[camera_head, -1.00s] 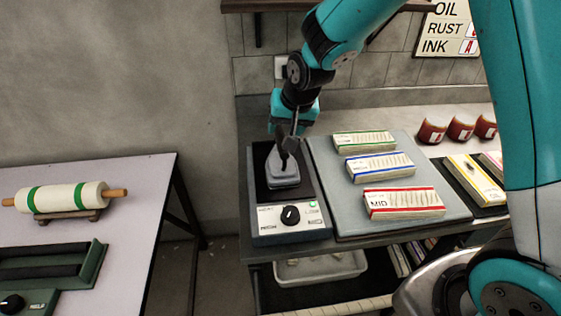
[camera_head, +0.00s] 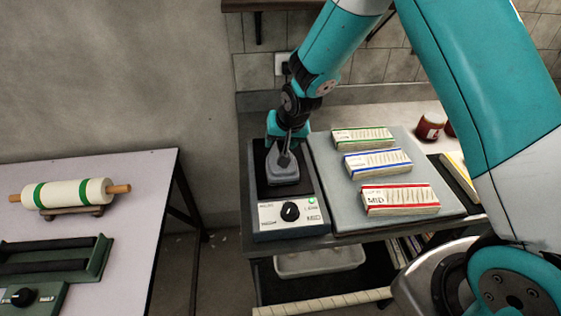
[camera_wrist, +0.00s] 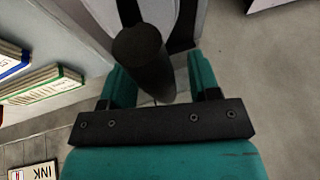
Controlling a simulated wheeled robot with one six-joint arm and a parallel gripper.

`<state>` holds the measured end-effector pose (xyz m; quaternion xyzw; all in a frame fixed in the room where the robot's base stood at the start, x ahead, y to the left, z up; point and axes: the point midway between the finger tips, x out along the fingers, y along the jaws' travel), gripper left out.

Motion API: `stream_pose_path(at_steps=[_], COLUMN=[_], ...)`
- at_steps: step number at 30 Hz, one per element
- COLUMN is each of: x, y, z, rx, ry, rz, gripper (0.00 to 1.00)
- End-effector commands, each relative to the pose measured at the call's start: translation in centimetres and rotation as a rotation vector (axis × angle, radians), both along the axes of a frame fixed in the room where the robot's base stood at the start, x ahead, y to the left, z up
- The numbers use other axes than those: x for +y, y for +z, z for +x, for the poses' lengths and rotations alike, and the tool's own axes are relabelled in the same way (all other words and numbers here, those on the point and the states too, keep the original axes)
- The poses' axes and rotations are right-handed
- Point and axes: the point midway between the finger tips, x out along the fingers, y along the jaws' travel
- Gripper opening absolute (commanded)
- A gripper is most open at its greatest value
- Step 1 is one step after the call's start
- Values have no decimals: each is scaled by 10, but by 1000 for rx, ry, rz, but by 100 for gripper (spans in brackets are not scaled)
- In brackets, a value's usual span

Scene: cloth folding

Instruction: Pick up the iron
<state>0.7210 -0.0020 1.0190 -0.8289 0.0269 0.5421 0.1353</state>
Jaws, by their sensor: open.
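The iron has a grey body (camera_head: 283,174) and stands on the dark plate of a heater unit (camera_head: 253,205) at the left end of the bench. Its dark round handle (camera_wrist: 140,52) rises between my fingers in the wrist view. My gripper (camera_head: 286,140) is directly over the iron, pointing down at it. In the wrist view my gripper (camera_wrist: 160,78) is open, with one teal finger on each side of the handle. I cannot tell whether either finger touches it. Part of the iron is hidden behind my gripper in the head view.
A grey mat (camera_head: 340,207) right of the heater carries a green pack (camera_head: 362,137), a blue pack (camera_head: 377,161) and a red pack (camera_head: 399,199). A wall stands close behind. A separate table (camera_head: 120,225) at left holds a rolling pin (camera_head: 75,193).

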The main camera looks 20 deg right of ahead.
Motion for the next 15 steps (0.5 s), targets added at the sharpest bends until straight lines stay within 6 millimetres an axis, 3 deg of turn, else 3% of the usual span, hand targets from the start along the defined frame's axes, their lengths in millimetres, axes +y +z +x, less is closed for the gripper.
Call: stream_pose_path(at_steps=[15], x=[0], y=[-5], z=[0], rx=[0], ry=[0], rz=[0], gripper=[56])
